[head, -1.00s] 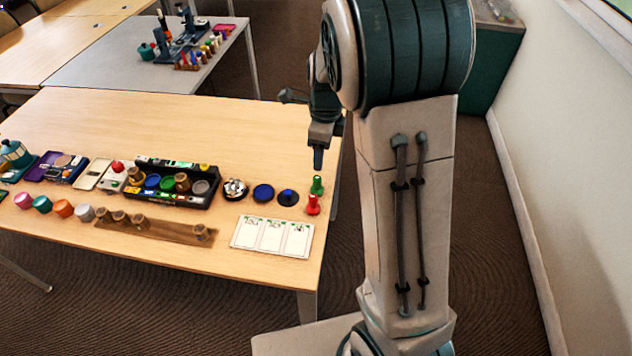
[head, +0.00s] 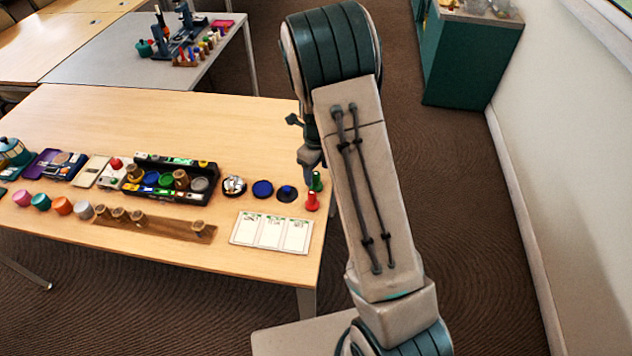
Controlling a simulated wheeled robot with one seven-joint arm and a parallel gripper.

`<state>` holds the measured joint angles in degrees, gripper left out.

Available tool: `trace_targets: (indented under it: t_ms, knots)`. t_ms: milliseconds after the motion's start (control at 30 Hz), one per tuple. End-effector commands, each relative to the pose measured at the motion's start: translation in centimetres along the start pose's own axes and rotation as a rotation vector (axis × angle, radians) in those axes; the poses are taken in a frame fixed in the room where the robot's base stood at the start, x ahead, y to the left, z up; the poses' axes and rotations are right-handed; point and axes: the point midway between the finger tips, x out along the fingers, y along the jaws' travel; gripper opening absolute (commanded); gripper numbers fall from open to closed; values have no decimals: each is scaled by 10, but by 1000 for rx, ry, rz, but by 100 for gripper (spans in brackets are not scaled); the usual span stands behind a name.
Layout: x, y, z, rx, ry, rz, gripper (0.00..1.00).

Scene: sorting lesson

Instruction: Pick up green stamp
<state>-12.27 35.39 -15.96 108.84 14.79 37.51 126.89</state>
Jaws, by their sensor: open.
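The green stamp (head: 317,182) stands upright near the right edge of the wooden table in the head view. The red stamp (head: 312,202) stands just in front of it. My gripper (head: 308,176) is open and points down, close to the left side of the green stamp and overlapping it slightly in the picture. I cannot tell whether they touch. My arm hides part of the table's right edge.
A blue-knobbed dark disc (head: 287,193) and a blue round pad (head: 262,189) lie to the left. A white card sheet (head: 271,232) lies in front. A black organiser tray (head: 211,192) holds several pots. The back of the table is clear.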

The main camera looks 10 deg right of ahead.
Motion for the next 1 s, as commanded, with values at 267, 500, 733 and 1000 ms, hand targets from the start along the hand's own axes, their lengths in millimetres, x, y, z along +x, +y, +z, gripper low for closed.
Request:
trace_targets:
  t_ms: [267, 500, 733, 1000]
  knots:
    - [36, 0, 3, 0, 4, 3, 61]
    - [51, 0, 4, 0, 1, 1, 61]
    - [51, 0, 4, -1, 0, 1, 42]
    - [51, 0, 4, -1, 0, 1, 13]
